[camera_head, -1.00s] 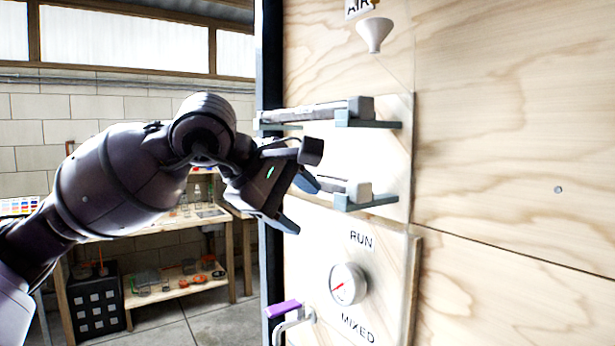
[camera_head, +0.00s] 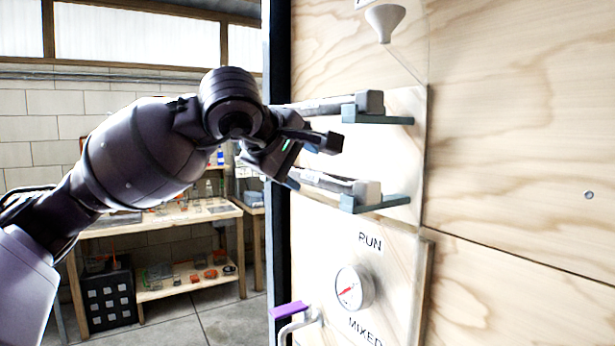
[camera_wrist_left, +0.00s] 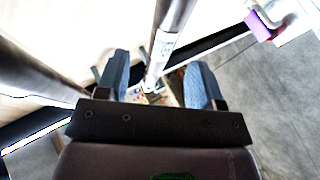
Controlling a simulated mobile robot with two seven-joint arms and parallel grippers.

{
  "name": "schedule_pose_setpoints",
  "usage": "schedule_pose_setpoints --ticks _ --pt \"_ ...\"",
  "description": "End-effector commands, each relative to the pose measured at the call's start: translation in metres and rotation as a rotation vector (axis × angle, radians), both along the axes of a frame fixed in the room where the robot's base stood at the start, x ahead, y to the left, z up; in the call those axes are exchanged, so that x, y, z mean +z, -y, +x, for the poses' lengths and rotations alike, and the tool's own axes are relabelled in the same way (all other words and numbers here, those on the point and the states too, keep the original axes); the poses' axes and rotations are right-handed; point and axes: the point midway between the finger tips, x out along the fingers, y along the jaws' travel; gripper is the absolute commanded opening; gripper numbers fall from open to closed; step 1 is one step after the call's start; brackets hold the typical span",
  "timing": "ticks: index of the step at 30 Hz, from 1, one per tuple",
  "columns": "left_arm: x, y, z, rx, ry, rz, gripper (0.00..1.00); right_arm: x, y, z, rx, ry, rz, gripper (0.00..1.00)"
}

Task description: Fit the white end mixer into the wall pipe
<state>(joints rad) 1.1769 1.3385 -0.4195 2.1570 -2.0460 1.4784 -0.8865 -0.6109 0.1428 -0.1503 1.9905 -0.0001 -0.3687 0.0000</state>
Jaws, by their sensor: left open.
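Two grey tubes lie on blue-grey wall brackets in the head view: an upper tube (camera_head: 335,104) and a lower tube (camera_head: 330,181). Each has a thick block-like end at the right; the lower one's is paler. I cannot tell for sure which is the white end mixer. My left gripper (camera_head: 308,163) is open beside the lower tube, its upper finger above that tube. In the left wrist view, the blue fingertips (camera_wrist_left: 158,85) stand apart, with a metal tube (camera_wrist_left: 172,20) with a whitish band between them, apparently not gripped. The wall pipe's opening is not clearly seen. My right gripper is not in view.
A white funnel (camera_head: 385,22) is on the wall above the brackets. A gauge (camera_head: 354,288) and a purple-handled valve (camera_head: 288,309) sit below; the purple handle also shows in the left wrist view (camera_wrist_left: 262,25). A wooden shelf table (camera_head: 190,291) stands behind at the left.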

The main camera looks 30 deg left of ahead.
Motion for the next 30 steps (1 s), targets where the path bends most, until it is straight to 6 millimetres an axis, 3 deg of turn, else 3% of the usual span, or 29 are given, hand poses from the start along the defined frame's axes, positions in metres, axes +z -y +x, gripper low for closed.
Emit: schedule_pose_setpoints --ticks 9,18,30 --pt "-0.022 0.001 0.033 -0.001 -0.003 -0.001 0.61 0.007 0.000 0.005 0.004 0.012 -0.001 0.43" --pt "-0.024 0.001 0.037 0.000 -0.001 -0.001 0.61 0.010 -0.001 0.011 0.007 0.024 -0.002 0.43" --pt "-0.024 0.001 0.036 0.000 -0.002 -0.001 0.02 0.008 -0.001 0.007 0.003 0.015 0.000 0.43"
